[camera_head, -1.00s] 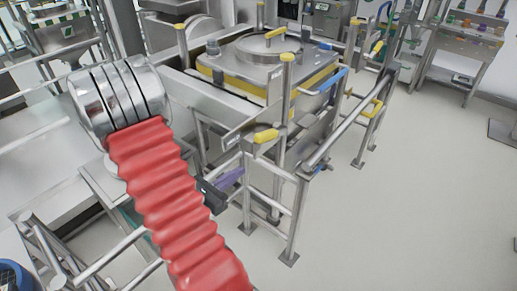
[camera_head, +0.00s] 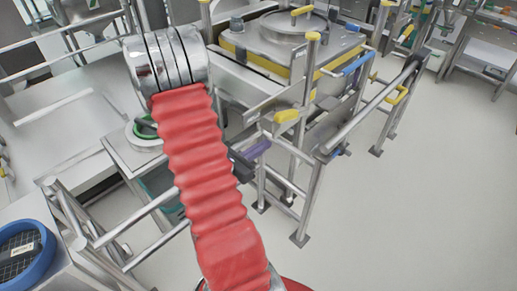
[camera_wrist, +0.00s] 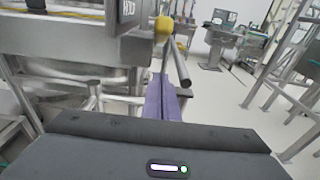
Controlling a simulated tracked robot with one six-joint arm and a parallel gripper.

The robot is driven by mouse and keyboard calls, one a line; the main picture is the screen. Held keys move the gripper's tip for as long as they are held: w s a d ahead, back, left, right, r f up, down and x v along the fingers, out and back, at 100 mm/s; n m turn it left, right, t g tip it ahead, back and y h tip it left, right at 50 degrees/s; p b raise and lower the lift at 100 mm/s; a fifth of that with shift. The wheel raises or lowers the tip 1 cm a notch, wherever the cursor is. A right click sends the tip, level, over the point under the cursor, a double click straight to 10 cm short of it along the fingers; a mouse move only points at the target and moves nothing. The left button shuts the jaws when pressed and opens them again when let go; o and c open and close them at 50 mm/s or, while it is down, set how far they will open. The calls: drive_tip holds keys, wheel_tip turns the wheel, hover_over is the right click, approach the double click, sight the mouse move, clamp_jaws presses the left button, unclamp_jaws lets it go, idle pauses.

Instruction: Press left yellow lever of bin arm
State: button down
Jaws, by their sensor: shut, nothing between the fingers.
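My gripper (camera_head: 262,146) has purple fingers pressed together, also seen in the wrist view (camera_wrist: 163,90), with nothing between them. In the head view, a yellow lever (camera_head: 287,116) sticks out on the near left side of the steel bin frame (camera_head: 316,190). My fingertips are just below and left of it in the picture, with a visible gap. In the wrist view, a yellow end (camera_wrist: 164,26) shows above the fingertips, apart from them; I cannot be sure that it is the same lever. The bin (camera_head: 262,45) with its yellow band stands behind the lever.
Another yellow handle (camera_head: 397,95) and a blue handle (camera_head: 358,64) are farther right. A blue round container (camera_head: 25,248) is at lower left. Open floor lies at right.

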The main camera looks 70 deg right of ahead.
sight(290, 112)
drive_tip(key=s+d+r, duration=0.3)
drive_tip(key=d, duration=0.3)
drive_tip(key=shift+d, duration=0.4)
drive_tip(key=shift+r, duration=0.15)
idle(0.4)
drive_tip(key=shift+r, duration=0.1)
